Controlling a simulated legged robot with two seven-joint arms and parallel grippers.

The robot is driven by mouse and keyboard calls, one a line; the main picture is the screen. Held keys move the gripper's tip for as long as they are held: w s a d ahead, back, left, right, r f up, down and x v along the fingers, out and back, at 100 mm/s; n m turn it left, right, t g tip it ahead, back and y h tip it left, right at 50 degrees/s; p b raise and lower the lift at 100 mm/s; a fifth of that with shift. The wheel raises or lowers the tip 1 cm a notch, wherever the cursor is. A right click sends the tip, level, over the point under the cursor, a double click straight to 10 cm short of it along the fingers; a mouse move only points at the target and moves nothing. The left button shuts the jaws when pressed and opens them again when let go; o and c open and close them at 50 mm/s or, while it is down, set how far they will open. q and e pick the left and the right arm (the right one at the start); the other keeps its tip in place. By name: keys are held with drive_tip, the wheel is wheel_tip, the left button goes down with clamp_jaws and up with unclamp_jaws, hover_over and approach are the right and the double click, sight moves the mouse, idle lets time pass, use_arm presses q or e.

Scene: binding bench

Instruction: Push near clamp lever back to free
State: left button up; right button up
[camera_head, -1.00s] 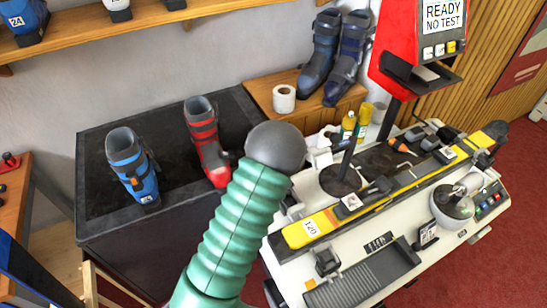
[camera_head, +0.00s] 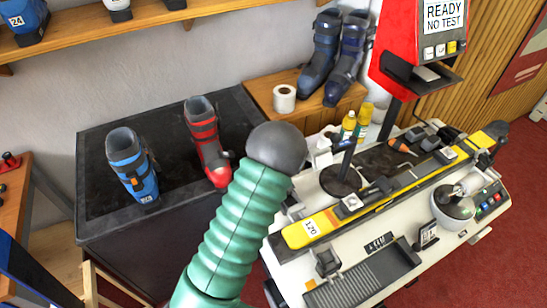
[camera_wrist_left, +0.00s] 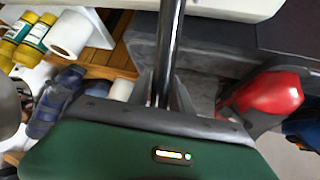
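The yellow-and-black ski (camera_head: 400,195) lies along the white bench (camera_head: 290,272) in the head view. A small grey clamp block (camera_head: 352,202) sits at its nearer half, with a dark lever (camera_head: 379,187) beside it. A similar block (camera_head: 447,153) sits farther along. My left arm, green and ribbed with a dark round joint, rises in front of the bench's left end and hides part of it. My left gripper's green housing fills the bottom of the left wrist view, with a dark shiny rod (camera_wrist_left: 168,50) extending above it. The fingertip gap is unclear. My right gripper is out of view.
A dark upright post (camera_head: 347,160) on a round base stands behind the ski. Yellow bottles (camera_head: 348,125) and a paper roll (camera_head: 284,98) are behind it. A red boot (camera_head: 205,140) and a blue boot (camera_head: 132,165) stand on the dark cabinet (camera_head: 95,225) at left.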

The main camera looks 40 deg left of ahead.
use_arm(q)
drive_tip(key=o, duration=0.6)
drive_tip(key=shift+w+r, duration=0.1)
drive_tip(key=shift+w, duration=0.05)
drive_tip(key=shift+o, duration=0.2)
drive_tip(key=shift+r, duration=0.1)
drive_tip(key=shift+a, duration=0.1)
drive_tip(key=p+v, duration=0.1)
drive_tip(key=v, duration=0.7)
drive_tip(key=shift+r, duration=0.3)
drive_tip(key=p+v, duration=0.2)
drive_tip(key=v, duration=0.6)
drive_tip(key=shift+s+d+p, duration=0.2)
drive_tip(key=shift+d+p, duration=0.15)
drive_tip(key=shift+f, duration=0.15)
